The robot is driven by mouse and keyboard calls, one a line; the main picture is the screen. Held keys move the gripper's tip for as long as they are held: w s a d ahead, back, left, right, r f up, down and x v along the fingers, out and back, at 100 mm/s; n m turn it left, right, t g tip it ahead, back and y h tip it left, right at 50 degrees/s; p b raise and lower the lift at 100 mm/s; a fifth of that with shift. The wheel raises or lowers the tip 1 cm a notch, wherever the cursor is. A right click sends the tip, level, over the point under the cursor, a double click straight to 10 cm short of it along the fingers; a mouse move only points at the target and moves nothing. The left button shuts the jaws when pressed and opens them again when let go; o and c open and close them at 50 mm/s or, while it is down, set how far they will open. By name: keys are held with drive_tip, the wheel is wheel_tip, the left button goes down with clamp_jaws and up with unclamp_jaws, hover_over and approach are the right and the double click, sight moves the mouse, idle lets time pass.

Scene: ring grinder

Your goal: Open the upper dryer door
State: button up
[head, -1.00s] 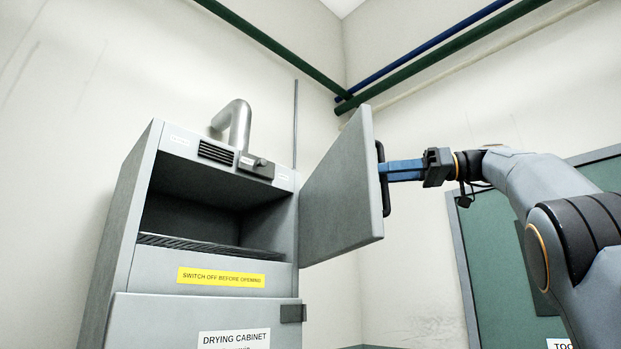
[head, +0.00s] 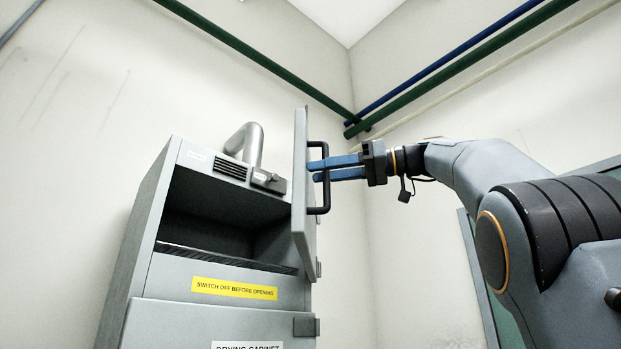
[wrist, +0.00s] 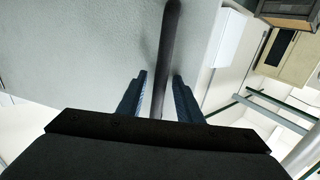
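The upper dryer door (head: 301,185) stands open, hinged at the right side of the grey drying cabinet (head: 170,265). It shows nearly edge-on in the head view. Its dark bar handle (head: 325,180) is on the outer face, to the right. My gripper (head: 312,171) has its two blue fingers apart, one either side of the handle bar. In the wrist view the handle (wrist: 167,50) runs between the fingers (wrist: 160,88), with gaps visible beside it. The door's pale grey face (wrist: 80,45) fills the upper left there.
The upper compartment (head: 215,220) is open and shows a dark rack. A yellow label (head: 235,288) sits below it, above the closed lower door (head: 165,325). A metal exhaust pipe (head: 246,140) rises from the top. Green and blue pipes (head: 440,75) run along the walls.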

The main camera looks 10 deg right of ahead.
drive_tip(key=shift+a, duration=0.3)
